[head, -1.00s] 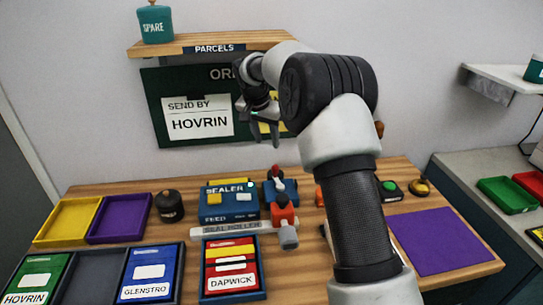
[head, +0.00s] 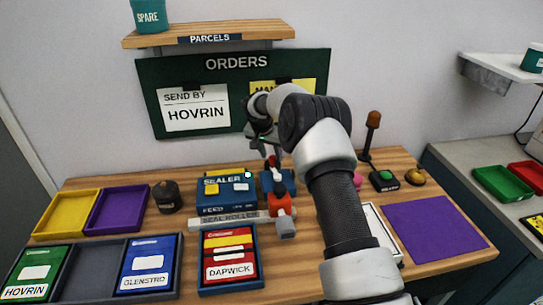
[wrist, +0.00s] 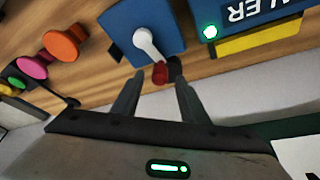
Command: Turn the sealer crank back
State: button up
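The blue sealer (head: 213,209) stands at the back middle of the bench. In the wrist view the white crank arm (wrist: 148,43) slants to the red knob (wrist: 160,73). My gripper (wrist: 160,78) is open, with a finger on each side of the red knob. I see gaps and cannot tell contact. In the head view my gripper (head: 263,146) is just above the crank, partly hidden by my arm.
Orange (wrist: 62,44) and pink (wrist: 33,67) knobs stand beside the crank. The wall is close behind.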

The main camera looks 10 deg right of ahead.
jog(key=shift+w+d+f, duration=0.1)
jog(key=shift+w+f, duration=0.05)
jog(key=shift+f, duration=0.35)
grip_shut()
